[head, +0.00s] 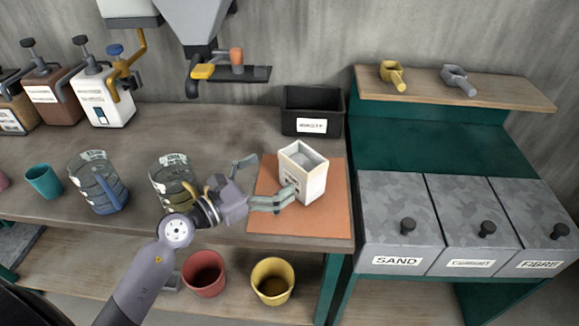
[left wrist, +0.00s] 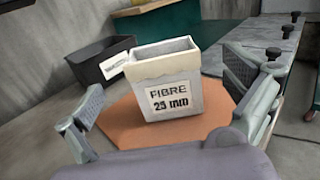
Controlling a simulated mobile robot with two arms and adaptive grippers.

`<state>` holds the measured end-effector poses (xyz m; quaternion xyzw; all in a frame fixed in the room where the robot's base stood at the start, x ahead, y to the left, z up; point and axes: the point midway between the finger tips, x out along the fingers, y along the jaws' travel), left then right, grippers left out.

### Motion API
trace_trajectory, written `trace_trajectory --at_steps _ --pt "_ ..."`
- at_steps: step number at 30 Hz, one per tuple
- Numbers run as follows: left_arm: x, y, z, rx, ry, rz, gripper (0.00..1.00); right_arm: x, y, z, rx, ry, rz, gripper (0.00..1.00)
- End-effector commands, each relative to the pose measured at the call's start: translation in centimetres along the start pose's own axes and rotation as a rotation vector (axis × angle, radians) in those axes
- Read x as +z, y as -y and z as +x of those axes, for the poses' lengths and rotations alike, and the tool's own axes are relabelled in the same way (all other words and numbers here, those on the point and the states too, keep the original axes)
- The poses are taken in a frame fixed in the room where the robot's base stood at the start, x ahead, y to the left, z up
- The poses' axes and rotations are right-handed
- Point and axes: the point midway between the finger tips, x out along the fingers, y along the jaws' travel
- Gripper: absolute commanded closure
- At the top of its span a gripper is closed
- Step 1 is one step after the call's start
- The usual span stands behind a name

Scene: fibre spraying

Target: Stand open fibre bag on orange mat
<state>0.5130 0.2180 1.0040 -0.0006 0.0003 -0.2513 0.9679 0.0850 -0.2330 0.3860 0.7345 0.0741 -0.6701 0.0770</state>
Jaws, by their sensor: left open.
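The open fibre bag (head: 306,172) is a pale, box-like bag standing upright on the orange mat (head: 325,222) in the head view. In the left wrist view, the bag (left wrist: 175,72) shows its open top and a label reading "FIBRE 25 mm". The orange mat (left wrist: 125,117) lies under it. My left gripper (head: 268,182) is open at the bag's left front side. In the left wrist view its two fingers (left wrist: 165,104) are spread wide, one to each side of the bag, with the bag beyond them. I cannot tell whether a finger touches it. My right gripper is not in view.
A black bin (head: 312,112) stands behind the mat. Two clear jugs (head: 97,183) (head: 172,177) and a teal cup (head: 44,181) stand to the left. Lidded bins labelled SAND (head: 392,215) and FIBRE (head: 530,215) are at right. Red (head: 204,273) and yellow (head: 272,281) pots sit below.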

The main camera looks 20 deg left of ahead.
Motion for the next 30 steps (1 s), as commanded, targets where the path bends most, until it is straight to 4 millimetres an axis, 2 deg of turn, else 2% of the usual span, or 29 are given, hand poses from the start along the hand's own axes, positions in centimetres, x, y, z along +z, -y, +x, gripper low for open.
trace_trajectory --at_steps 3,7,30 --pt "-0.3 0.0 -1.7 0.001 -0.002 0.000 0.00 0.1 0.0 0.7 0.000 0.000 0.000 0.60" --pt "-0.1 0.0 -2.5 0.001 0.000 0.000 0.00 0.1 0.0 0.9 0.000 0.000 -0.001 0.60" --pt "0.0 0.0 -2.7 0.001 0.001 0.000 0.00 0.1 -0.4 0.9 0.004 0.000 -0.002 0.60"
